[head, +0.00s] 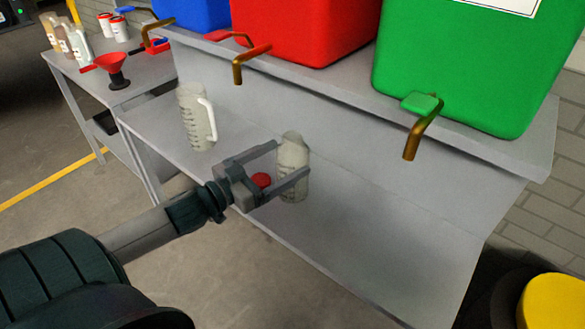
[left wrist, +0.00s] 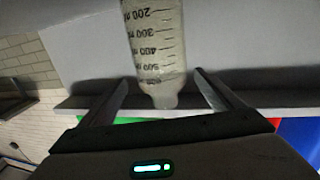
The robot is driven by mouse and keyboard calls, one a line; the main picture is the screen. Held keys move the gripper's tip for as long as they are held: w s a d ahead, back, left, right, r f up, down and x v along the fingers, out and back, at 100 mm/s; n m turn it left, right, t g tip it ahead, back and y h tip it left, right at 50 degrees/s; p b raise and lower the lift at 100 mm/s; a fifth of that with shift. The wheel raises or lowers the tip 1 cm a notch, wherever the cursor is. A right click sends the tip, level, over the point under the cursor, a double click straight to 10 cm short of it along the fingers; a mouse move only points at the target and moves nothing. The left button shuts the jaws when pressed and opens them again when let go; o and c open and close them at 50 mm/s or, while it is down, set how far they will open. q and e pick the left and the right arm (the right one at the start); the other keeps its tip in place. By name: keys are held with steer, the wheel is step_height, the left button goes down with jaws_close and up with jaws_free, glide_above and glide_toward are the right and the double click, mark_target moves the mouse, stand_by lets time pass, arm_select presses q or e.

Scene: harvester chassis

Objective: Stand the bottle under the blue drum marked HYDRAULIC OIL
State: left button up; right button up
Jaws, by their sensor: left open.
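The clear, graduated bottle (head: 293,152) stands upright on the lower shelf, below the stretch between the red and green taps. My left gripper (head: 291,160) is open, with one finger on each side of the bottle. The left wrist view also shows the bottle (left wrist: 155,40) between the spread fingers, its scale upside down; I cannot tell whether they touch it. The blue drum (head: 192,10) is at the top left on the upper ledge, cut off by the frame; its marking is not visible. Its tap (head: 150,35) hangs at the ledge's left end. My right gripper is not in view.
A clear jug (head: 192,115) with a white handle stands on the lower shelf (head: 400,255), left of the bottle. The red drum (head: 300,30) and green drum (head: 470,70) have overhanging taps. A side table holds a red funnel (head: 113,68) and containers.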

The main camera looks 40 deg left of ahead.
mark_target(306, 147)
arm_select(q)
steer(key=shift+x, duration=1.25)
steer(key=shift+w, duration=0.25)
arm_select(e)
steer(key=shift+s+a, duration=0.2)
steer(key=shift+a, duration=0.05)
arm_select(q)
steer(key=shift+w, duration=0.1)
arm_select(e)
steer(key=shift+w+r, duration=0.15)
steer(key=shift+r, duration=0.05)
arm_select(q)
steer(key=shift+w+d+p, duration=0.15)
steer(key=shift+w+p, duration=0.25)
steer(key=shift+w, duration=0.15)
steer(key=shift+f+p+x, duration=0.1)
steer(key=shift+p+x, duration=0.15)
steer(key=shift+x, duration=0.7)
steer(key=shift+f+p+x, duration=0.15)
steer(key=shift+p+x, duration=0.05)
steer(key=shift+x, duration=0.8)
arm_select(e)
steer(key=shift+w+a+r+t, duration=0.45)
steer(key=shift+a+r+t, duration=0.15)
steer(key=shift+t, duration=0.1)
arm_select(q)
steer(key=c, duration=1.3)
